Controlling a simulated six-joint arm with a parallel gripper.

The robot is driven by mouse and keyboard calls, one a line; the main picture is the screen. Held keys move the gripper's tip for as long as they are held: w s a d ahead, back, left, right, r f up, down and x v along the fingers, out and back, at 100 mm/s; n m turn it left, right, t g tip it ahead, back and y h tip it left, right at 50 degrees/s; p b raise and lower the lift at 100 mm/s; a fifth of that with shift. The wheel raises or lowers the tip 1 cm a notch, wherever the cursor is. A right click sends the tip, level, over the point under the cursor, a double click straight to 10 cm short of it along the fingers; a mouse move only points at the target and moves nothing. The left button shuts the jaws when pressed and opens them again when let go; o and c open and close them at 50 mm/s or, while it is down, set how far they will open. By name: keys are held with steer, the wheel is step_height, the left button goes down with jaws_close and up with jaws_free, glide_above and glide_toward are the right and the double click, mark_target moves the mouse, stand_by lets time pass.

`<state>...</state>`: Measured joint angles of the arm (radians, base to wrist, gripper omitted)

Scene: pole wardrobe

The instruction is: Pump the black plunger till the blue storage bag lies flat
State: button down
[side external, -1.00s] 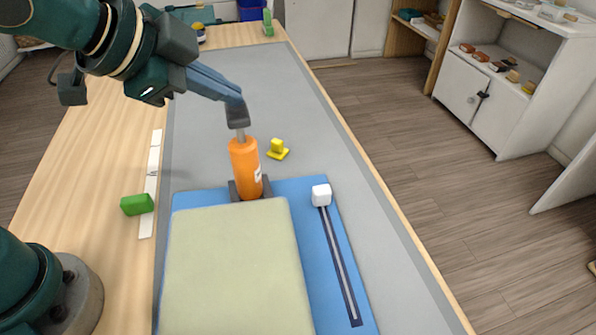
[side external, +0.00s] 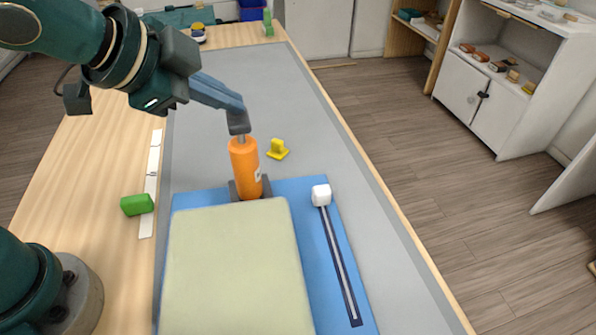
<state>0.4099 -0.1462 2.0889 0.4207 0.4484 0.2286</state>
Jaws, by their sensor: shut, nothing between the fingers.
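The storage bag (side external: 318,260) shows as a blue sheet on the grey strip, with a raised pale green pad (side external: 235,265) over most of it. An orange pump cylinder (side external: 246,170) stands upright in a dark holder at the bag's far edge. The dark plunger (side external: 239,127) sits on top, with a short stretch of grey rod showing below it. My gripper (side external: 238,110) is shut and reaches down from the upper left onto the plunger's top. The exact contact is hard to tell because both are dark.
A white block (side external: 321,195) sits at the far end of a dark track on the bag's right side. A yellow piece (side external: 277,149) lies right of the pump. A green block (side external: 137,204) and a white strip (side external: 151,185) lie left. The far grey surface is clear.

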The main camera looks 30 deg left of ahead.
mark_target(229, 119)
steer(key=shift+f, duration=0.7)
stand_by(0.6)
steer(key=shift+r, duration=2)
step_height(229, 119, up, 6)
stand_by(0.3)
